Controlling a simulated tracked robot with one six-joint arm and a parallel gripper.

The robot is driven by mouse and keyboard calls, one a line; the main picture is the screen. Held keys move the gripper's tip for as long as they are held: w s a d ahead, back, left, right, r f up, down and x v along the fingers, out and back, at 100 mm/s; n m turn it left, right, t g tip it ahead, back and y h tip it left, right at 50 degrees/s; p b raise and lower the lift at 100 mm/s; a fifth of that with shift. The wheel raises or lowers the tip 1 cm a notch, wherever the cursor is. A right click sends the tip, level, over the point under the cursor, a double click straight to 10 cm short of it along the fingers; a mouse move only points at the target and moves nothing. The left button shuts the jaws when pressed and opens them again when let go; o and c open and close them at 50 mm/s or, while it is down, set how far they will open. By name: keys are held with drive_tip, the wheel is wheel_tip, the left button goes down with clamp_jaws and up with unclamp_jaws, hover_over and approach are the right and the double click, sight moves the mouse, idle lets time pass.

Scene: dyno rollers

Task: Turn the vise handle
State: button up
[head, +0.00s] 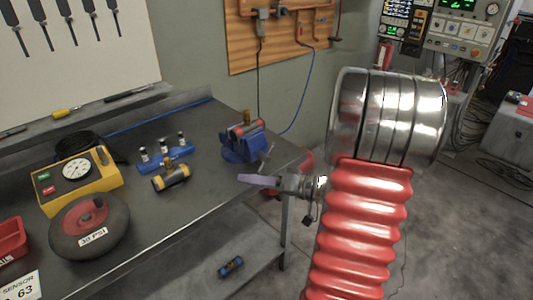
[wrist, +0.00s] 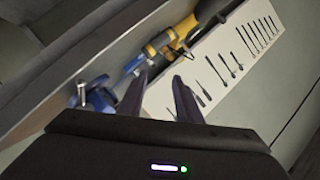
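The blue vise (head: 243,146) is fixed near the right front corner of the dark workbench. Its thin grey handle (head: 265,157) hangs at the vise's front right side. In the wrist view the blue vise (wrist: 100,98) lies left of my fingers, with a pale metal bar, likely the handle (wrist: 81,94), at its left. My gripper (head: 242,179) reaches in from the right, just in front of and below the vise, apart from the handle. In the wrist view my gripper (wrist: 160,77) has its two dark fingers spread with nothing between them.
A pegboard (head: 285,35) hangs behind. Open floor lies right of the bench.

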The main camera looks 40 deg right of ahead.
sight(270, 155)
drive_tip(key=s+d+f+m+t+h, duration=0.1)
drive_tip(key=s+d+f+t+h, duration=0.1)
drive_tip(key=d, duration=0.5)
drive_tip(key=s+d+f+m+t+h, duration=0.1)
drive_tip(key=d+h, duration=0.3)
drive_tip(key=d, duration=0.4)
drive_tip(key=shift+s+d+f+m+t+h, duration=0.25)
drive_tip(key=shift+s+f+m+t+h, duration=0.15)
drive_tip(key=shift+s+m+t, duration=0.25)
drive_tip(key=shift+w, duration=0.15)
drive_tip(key=w, duration=1.3)
drive_tip(key=shift+w+a, duration=0.25)
drive_tip(key=shift+w, duration=0.15)
clamp_jaws()
